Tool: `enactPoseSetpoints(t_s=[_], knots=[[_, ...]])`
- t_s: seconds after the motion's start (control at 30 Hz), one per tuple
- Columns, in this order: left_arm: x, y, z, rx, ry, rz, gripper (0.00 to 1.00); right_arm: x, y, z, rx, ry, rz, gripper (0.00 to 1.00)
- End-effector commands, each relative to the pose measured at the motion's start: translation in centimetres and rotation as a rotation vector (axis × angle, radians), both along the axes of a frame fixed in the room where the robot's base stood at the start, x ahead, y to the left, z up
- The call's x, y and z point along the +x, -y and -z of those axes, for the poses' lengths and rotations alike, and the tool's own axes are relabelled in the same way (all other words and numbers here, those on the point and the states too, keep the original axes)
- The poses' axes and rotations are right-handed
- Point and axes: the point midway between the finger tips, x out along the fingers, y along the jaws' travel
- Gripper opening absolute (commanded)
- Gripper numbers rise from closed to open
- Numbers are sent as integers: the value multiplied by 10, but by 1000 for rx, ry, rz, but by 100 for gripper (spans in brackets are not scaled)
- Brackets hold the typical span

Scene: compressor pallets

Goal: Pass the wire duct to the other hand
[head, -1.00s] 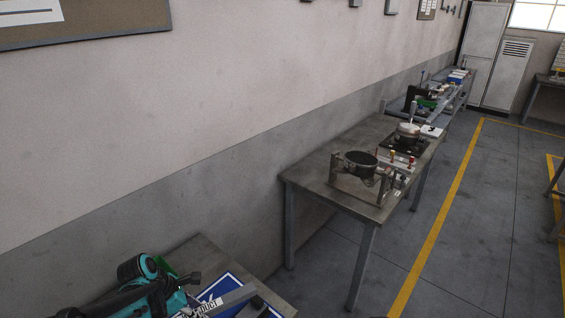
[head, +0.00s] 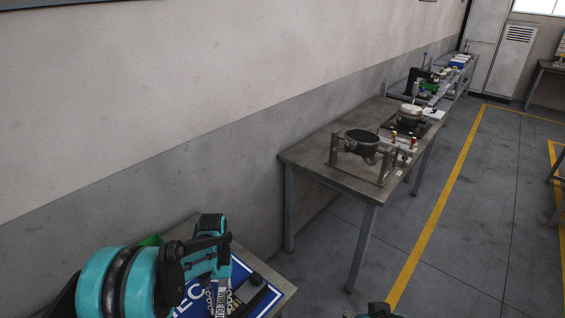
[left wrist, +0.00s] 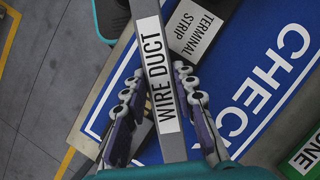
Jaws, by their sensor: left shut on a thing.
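The wire duct (left wrist: 150,15) is a grey bar with a white "WIRE DUCT" label, running lengthwise through the left wrist view. My left gripper (left wrist: 158,92) is shut on the duct, with one finger on each side, above the blue "CHECK" mat (left wrist: 262,85). In the head view my teal left arm reaches in over the near table. A teal and dark part of my right arm (head: 378,310) shows at the bottom edge; its fingers cannot be made out.
A piece labelled "TERMINAL STRIP" (left wrist: 197,30) lies by the mat's "CHECK" lettering. A green zone (left wrist: 308,155) lies at the lower right. A second table (head: 330,180) carries a ring-shaped fixture (head: 362,143). Open floor lies right of the tables.

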Motion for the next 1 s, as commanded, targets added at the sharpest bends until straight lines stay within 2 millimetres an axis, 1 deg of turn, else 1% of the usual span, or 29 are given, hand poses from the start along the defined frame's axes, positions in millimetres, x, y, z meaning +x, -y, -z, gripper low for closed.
enactPoseSetpoints(t_s=[0.1,0.27,0.37,0.43,0.57,0.8,1.0], knots=[[0,2,3,0,0,63,0,0,0,2,0,0,0,40],[1,3,2,-1,1,82,0,0,0,2,0,0,0,40],[4,9,-2,-1,1,86,0,0,0,2,0,0,0,40],[9,17,-8,-1,1,93,0,0,0,2,0,0,0,40],[24,43,-27,-1,1,114,0,0,0,2,0,0,0,40],[56,97,-67,0,0,159,0,0,0,2,0,0,0,40],[79,134,-95,-1,0,189,0,0,0,2,0,0,0,40]])
